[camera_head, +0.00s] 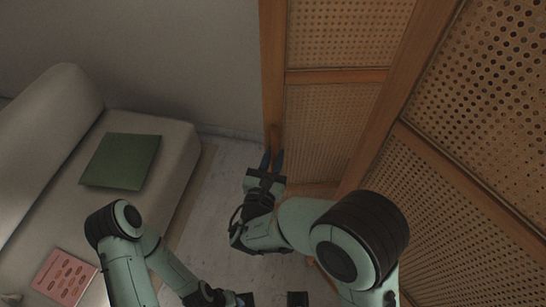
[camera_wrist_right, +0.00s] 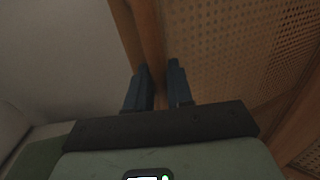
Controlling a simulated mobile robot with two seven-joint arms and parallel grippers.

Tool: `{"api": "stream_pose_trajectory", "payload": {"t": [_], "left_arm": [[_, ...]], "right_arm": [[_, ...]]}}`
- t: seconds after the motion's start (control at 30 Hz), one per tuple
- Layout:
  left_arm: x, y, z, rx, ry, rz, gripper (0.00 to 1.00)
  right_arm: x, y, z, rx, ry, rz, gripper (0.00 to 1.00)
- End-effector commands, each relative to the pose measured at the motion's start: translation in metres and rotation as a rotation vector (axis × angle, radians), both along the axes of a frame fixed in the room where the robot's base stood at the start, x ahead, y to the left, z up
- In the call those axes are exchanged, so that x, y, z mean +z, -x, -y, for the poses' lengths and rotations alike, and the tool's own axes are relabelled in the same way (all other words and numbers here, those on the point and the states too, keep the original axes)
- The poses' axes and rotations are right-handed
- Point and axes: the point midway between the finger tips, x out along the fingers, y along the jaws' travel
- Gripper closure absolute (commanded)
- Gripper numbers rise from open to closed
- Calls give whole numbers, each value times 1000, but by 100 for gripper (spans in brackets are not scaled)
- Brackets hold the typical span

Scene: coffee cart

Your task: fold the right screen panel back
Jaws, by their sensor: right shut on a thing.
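A wooden folding screen with woven cane infill stands at the right. The panel in the middle of the head view (camera_head: 335,115) has a wooden edge post on its left, and this panel also shows in the right wrist view (camera_wrist_right: 225,45). My right gripper (camera_head: 272,160) is at the lower part of that post, with its blue fingers on either side of the wood. In the right wrist view the gripper (camera_wrist_right: 160,85) is shut on the post. The exact contact is dim. My left arm comes in at the lower left; its gripper is at the bottom edge and unclear.
A pale sofa (camera_head: 185,150) stands at the left with a green cushion or book (camera_head: 121,161) and a pink printed card (camera_head: 66,277) on it. Another cane panel (camera_head: 470,95) joins at the right. Bare floor (camera_head: 222,165) lies between sofa and screen.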

Motion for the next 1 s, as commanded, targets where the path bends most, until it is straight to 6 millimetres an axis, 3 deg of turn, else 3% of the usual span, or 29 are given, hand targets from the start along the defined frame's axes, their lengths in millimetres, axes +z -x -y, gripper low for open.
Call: {"api": "stream_pose_trajectory", "payload": {"t": [0.2,0.23,0.27,0.67,1.0], "left_arm": [[0,0,0,0,0,0,47],[0,0,0,0,0,0,47],[0,0,0,0,0,0,47],[-1,0,0,0,0,0,47],[-7,2,0,0,0,-2,47]], "right_arm": [[0,-1,5,-15,1,2,100],[0,-1,5,-15,1,2,72],[0,-1,5,-15,1,2,63],[0,6,-1,-3,-1,0,62],[-1,71,-24,0,0,0,62]]}}
